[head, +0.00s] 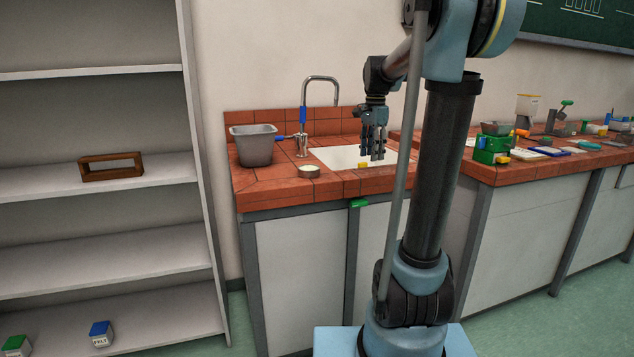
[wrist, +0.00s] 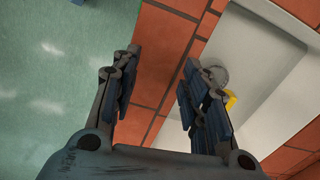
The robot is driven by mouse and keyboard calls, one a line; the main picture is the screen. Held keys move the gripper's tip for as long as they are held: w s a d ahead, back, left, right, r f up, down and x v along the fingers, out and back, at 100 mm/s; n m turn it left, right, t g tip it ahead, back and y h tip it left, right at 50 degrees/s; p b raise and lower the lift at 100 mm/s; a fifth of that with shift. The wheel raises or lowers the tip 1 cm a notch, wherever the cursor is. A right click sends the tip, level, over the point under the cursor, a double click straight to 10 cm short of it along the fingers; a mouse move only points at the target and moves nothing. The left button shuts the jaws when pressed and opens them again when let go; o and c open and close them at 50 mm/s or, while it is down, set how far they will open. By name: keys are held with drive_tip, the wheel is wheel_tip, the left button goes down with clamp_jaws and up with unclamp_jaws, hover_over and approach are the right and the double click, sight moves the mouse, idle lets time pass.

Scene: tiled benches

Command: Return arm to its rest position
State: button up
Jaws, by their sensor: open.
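My gripper (head: 374,140) hangs pointing down above the front of the tiled bench, over the white sink (head: 340,155). In the wrist view my gripper (wrist: 160,75) is open, with nothing between its fingers. Red tiles and the bench's front edge show below it, with green floor to the left. The sink (wrist: 258,50) lies to the right, with a round grey drain and a yellow thing partly hidden by the right finger. My arm's upright link stands in front of the bench in the head view.
The right bench holds a green device (head: 490,150) and several small items. An open shelf (head: 90,195) at the left holds a wooden frame (head: 111,167).

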drive_tip(key=s+f+n, duration=0.4)
drive_tip(key=s+f, duration=0.3)
drive_tip(key=s, duration=0.3)
drive_tip(key=s+f+n+t, duration=0.1)
drive_tip(key=s+f+n, duration=0.4)
drive_tip(key=s, duration=0.5)
drive_tip(key=s+f+n+t, duration=0.1)
drive_tip(key=s+f+n, duration=0.3)
drive_tip(key=s+f, duration=0.5)
drive_tip(key=shift+s+d+f, duration=0.15)
drive_tip(key=shift+s+f, duration=0.2)
drive_tip(key=shift+s, duration=0.65)
drive_tip(key=shift+w+f, duration=0.2)
drive_tip(key=shift+w, duration=0.25)
